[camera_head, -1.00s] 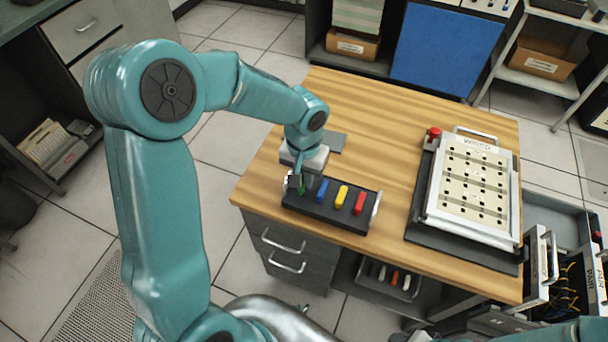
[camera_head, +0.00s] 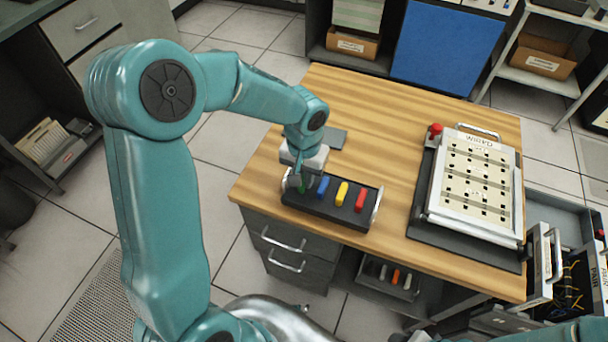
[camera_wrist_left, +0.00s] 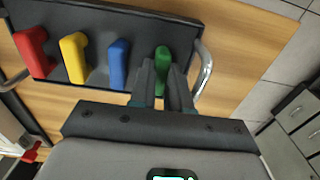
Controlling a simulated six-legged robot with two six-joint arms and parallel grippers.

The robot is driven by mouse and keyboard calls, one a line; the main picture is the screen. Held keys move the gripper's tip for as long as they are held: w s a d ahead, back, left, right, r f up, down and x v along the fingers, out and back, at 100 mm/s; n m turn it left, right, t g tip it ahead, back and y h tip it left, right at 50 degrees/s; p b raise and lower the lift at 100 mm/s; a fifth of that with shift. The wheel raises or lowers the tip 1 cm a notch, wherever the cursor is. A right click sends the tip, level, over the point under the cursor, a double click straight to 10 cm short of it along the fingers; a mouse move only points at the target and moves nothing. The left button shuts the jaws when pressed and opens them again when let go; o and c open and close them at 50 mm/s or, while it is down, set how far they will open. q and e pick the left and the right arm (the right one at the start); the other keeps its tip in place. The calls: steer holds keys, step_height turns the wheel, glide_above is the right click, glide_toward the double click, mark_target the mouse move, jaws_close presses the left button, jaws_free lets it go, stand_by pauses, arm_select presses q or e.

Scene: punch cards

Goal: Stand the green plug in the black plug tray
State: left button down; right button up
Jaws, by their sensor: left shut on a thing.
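The green plug (camera_head: 301,187) stands at the left end of the black plug tray (camera_head: 326,216), beside the blue plug (camera_head: 322,187), yellow plug (camera_head: 342,193) and red plug (camera_head: 361,200). My left gripper (camera_head: 301,178) is over that end of the tray, shut on the green plug. In the left wrist view, the fingertips (camera_wrist_left: 162,82) hold the green plug (camera_wrist_left: 162,58), partly hiding it. The black tray also shows there (camera_wrist_left: 140,22). Whether the plug's bottom is fully seated is hidden. My right gripper is not in view.
A small grey plate (camera_head: 330,138) lies behind the tray. The tray has metal handles at its ends (camera_head: 377,205). The wooden table (camera_head: 375,120) is clear between tray and board.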

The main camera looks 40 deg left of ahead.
arm_select(q)
steer(key=shift+f, duration=0.1)
steer(key=c, duration=1)
jaws_free()
step_height(320, 180, up, 16)
steer(key=p, duration=0.1)
